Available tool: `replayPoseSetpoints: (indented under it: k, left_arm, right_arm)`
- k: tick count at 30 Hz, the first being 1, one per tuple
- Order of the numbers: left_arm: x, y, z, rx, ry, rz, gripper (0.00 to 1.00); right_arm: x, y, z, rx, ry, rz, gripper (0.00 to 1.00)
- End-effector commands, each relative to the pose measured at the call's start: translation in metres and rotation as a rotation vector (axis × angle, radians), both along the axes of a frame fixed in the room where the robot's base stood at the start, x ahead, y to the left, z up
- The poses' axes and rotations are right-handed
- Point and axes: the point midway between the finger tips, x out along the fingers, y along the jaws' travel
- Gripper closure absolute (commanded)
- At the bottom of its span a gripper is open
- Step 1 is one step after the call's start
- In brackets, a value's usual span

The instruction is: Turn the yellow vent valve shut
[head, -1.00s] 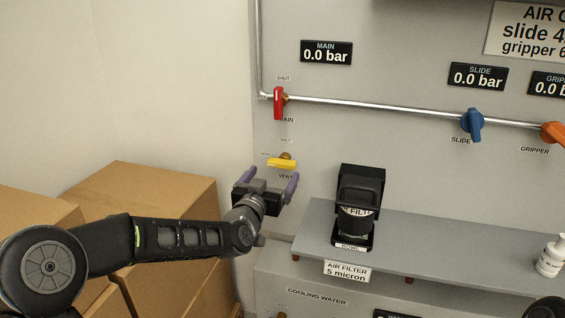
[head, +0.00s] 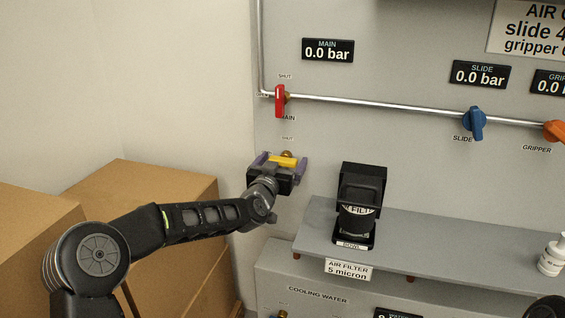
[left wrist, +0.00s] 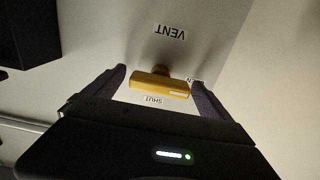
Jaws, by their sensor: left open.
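The yellow vent valve (head: 284,161) is on the grey panel below the red main valve. Its handle lies sideways, roughly horizontal, on a brass stem. In the left wrist view the yellow handle (left wrist: 160,84) lies between the fingers, with a "VENT" label and a "SHUT" label on opposite sides of it. My left gripper (head: 280,164) is open, with one purple finger on each side of the handle. In the left wrist view the right finger is close to the handle's end; I cannot tell whether it touches. My right gripper is not in view.
The red main valve (head: 280,101) and a metal pipe (head: 380,106) are above. A black air filter (head: 358,205) stands on a grey shelf (head: 450,255) to the right. Cardboard boxes (head: 150,190) stand at the left, behind my left arm. Blue (head: 474,124) and orange (head: 555,131) valves are farther right.

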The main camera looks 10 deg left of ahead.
Motion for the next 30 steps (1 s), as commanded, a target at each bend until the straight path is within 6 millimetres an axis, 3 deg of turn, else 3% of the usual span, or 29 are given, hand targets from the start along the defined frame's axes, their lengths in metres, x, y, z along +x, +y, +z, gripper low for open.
replayPoseSetpoints:
  k: [5,25,30]
  left_arm:
    - [-0.0002,0.0000,0.0001,0.000,0.000,0.000,0.13]
    - [-0.0004,0.0002,0.0002,0.000,0.000,0.000,0.68]
    - [-0.0004,0.0000,0.0003,0.004,-0.001,0.000,0.68]
  right_arm:
    - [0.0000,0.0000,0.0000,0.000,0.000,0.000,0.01]
    - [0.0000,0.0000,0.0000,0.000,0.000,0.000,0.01]
    - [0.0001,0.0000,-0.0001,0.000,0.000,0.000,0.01]
